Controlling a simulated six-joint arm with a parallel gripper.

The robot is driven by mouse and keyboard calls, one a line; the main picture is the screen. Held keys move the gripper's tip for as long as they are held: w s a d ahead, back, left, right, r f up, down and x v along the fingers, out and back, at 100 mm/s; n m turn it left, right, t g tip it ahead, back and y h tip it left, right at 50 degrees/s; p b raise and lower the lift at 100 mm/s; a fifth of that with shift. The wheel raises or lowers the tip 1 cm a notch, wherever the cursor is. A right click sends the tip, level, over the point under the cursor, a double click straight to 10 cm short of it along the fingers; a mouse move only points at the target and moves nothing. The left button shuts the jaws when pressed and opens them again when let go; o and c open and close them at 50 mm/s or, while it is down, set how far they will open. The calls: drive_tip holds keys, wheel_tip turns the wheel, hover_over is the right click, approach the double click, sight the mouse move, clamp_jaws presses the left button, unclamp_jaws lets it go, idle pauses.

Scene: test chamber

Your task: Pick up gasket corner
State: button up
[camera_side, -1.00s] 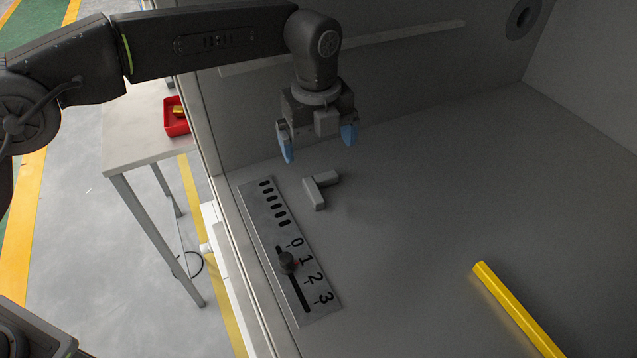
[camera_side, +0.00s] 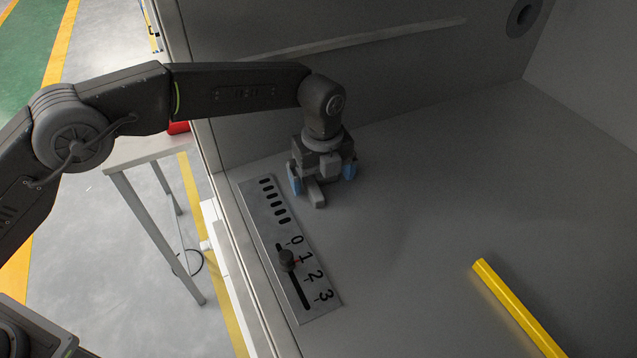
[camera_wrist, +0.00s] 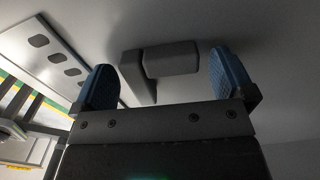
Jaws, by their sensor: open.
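The gasket corner is a grey L-shaped piece on the chamber floor. In the side view one arm of the gasket corner (camera_side: 316,194) shows below my gripper (camera_side: 322,180), and the rest is hidden behind the gripper. In the wrist view the gasket corner (camera_wrist: 171,59) lies between the two blue fingertips of my gripper (camera_wrist: 163,80). The gripper is open, low over the piece, with a visible gap to the right finger. The left finger is close to the piece; I cannot tell whether it touches.
A metal panel with slots, a slider knob and numbers (camera_side: 268,222) lies left of the gripper. A yellow bar (camera_side: 515,308) lies at the lower right. The chamber wall (camera_side: 400,75) stands behind.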

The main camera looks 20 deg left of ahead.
drive_tip(key=shift+c, duration=0.2)
drive_tip(key=c, duration=0.9)
drive_tip(key=shift+r, duration=0.1)
drive_tip(key=shift+s+d+r, duration=0.15)
drive_tip(key=shift+r, duration=0.25)
wheel_tip(320, 180, up, 6)
drive_tip(key=s+d, duration=1.3)
drive_tip(key=shift+s+d, duration=0.4)
